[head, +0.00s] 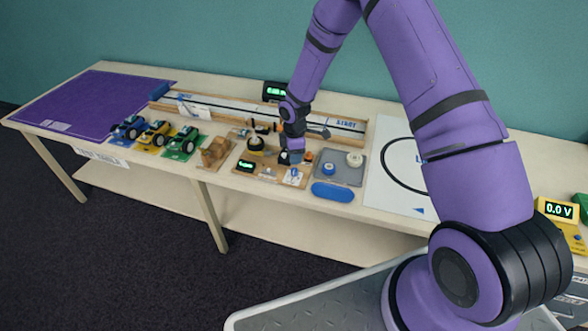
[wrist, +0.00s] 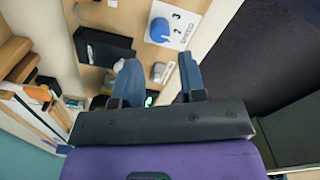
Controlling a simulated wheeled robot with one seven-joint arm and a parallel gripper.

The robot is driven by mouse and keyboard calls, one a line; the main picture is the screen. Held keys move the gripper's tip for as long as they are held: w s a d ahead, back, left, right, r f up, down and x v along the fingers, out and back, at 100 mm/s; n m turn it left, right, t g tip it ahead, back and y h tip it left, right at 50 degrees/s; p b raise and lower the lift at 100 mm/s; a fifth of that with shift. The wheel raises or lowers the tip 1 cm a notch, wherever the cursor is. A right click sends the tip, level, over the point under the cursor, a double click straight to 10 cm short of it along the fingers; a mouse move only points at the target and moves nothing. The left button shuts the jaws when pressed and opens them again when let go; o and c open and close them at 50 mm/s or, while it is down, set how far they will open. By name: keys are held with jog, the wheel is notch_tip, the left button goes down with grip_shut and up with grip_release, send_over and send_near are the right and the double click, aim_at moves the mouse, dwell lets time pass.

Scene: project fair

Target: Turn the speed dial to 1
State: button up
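The speed dial is a blue knob (wrist: 160,31) on a white plate (wrist: 183,24) with the numbers 3 and 2 readable in the wrist view. In the head view the dial (head: 294,174) is small on its white plate, and I cannot tell its setting. My gripper (head: 291,155) hangs over the wooden board just behind the dial. In the wrist view my gripper (wrist: 159,60) has its two blue fingers apart with nothing held between them. The dial lies beyond the fingertips, not between them.
The wooden board also bears a black box with a green readout (head: 246,166) and a round black part (head: 256,143). A grey tray (head: 343,176) with a blue and a white piece stands to the right. Toy cars (head: 156,134) stand left. A blue oval (head: 332,192) lies at the front edge.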

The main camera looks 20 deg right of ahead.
aim_at(294, 170)
notch_tip(294, 170, down, 7)
jog(key=shift+f, duration=0.15)
dwell(0.4)
jog(key=c, duration=0.7)
